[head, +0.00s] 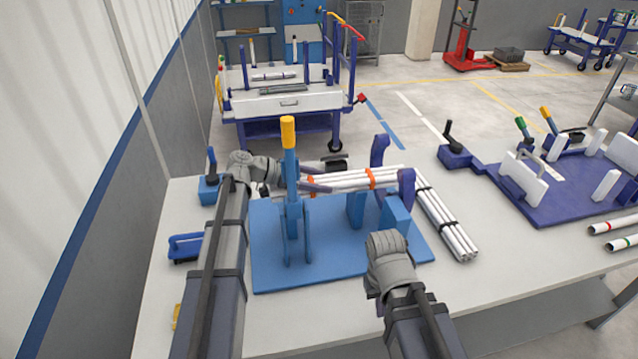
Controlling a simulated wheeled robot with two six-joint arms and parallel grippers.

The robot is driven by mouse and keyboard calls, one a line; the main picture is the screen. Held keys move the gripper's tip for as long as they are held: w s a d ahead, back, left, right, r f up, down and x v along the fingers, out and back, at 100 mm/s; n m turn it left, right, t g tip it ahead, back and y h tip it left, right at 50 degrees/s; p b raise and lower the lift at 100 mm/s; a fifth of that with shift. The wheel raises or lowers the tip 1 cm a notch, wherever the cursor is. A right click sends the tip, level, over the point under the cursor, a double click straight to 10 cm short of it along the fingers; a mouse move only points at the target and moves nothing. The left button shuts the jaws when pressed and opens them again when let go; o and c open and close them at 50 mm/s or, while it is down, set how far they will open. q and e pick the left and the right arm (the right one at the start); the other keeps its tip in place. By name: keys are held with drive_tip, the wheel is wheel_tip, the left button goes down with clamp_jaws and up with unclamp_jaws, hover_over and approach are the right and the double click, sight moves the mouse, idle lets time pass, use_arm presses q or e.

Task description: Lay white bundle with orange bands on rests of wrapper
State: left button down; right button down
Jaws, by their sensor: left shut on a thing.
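The white bundle with orange bands (347,182) lies roughly level over the blue wrapper (323,248), near its blue rests (356,210). Its right end passes between two purple upright prongs (406,188). I cannot tell whether it touches the rests. My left gripper (312,185) is shut on the bundle near its left end, behind the wrapper's blue lever with a yellow handle (288,132). My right gripper (385,240) is in front of the wrapper's right side, apart from the bundle. Its fingertips are hidden, so its opening does not show.
Another white bundle with black bands (446,222) lies right of the wrapper. A purple fixture (548,190) stands further right, with loose white pipes (612,226) near it. A blue clamp (186,246) lies at left. A cart (282,104) stands behind the table.

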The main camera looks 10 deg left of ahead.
use_arm(q)
unclamp_jaws()
drive_tip(key=shift+a+r, duration=0.1)
drive_tip(key=shift+s+a+r, duration=0.15)
drive_tip(key=shift+a+r, duration=0.05)
drive_tip(key=shift+a, duration=0.1)
use_arm(e)
drive_tip(key=shift+r, duration=0.25)
use_arm(q)
drive_tip(key=p+v, duration=0.4)
drive_tip(key=v, duration=0.6)
drive_tip(key=shift+s+a+p, duration=0.2)
drive_tip(key=shift+a+p, duration=0.1)
drive_tip(key=shift+a, duration=0.2)
use_arm(e)
drive_tip(key=shift+r, duration=2.05)
